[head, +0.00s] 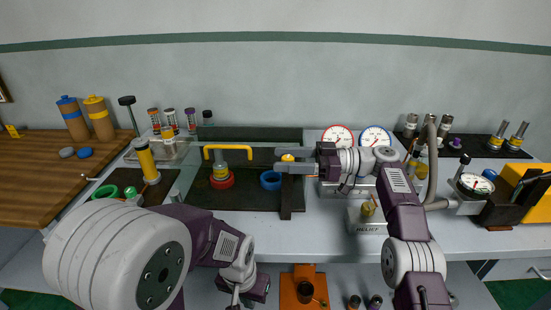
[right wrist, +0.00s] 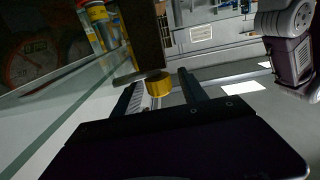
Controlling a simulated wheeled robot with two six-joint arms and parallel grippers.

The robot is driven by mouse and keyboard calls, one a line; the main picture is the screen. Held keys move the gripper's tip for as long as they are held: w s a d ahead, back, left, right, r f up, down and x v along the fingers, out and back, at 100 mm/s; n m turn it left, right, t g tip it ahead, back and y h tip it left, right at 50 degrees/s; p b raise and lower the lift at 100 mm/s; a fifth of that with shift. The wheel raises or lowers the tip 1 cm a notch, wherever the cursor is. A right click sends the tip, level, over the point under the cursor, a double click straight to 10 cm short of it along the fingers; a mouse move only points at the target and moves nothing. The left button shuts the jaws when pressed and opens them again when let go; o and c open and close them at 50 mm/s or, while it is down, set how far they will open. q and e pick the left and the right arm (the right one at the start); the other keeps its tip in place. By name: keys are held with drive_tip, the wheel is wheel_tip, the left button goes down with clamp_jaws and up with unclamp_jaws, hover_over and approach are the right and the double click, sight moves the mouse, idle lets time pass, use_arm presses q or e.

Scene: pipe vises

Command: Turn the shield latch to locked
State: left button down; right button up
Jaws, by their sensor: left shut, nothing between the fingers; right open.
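The clear shield with its yellow handle (head: 228,148) stands over the dark vise board left of centre in the head view. A yellow latch knob (head: 288,157) sits at the shield's right side, at the top of a dark post (head: 286,200). My right gripper (head: 284,160) is open with its fingers around the knob. In the right wrist view the yellow knob (right wrist: 158,84) shows between the two fingers; whether they touch it I cannot tell. My left gripper (head: 258,288) is shut and empty, low in front of the bench. The latch's locked or unlocked marking is not readable.
A red ring (head: 221,180) and a blue ring (head: 270,180) lie on the dark board behind the shield. Two round gauges (head: 375,138) stand to the right, above the RELIEF block (head: 368,229). A yellow cylinder (head: 146,160) stands at left. The front bench strip is mostly clear.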

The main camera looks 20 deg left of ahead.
drive_tip(key=p+v, duration=0.2)
drive_tip(key=v, duration=0.4)
drive_tip(key=shift+d+p, duration=0.2)
drive_tip(key=shift+p, duration=0.15)
drive_tip(key=shift+w, duration=0.1)
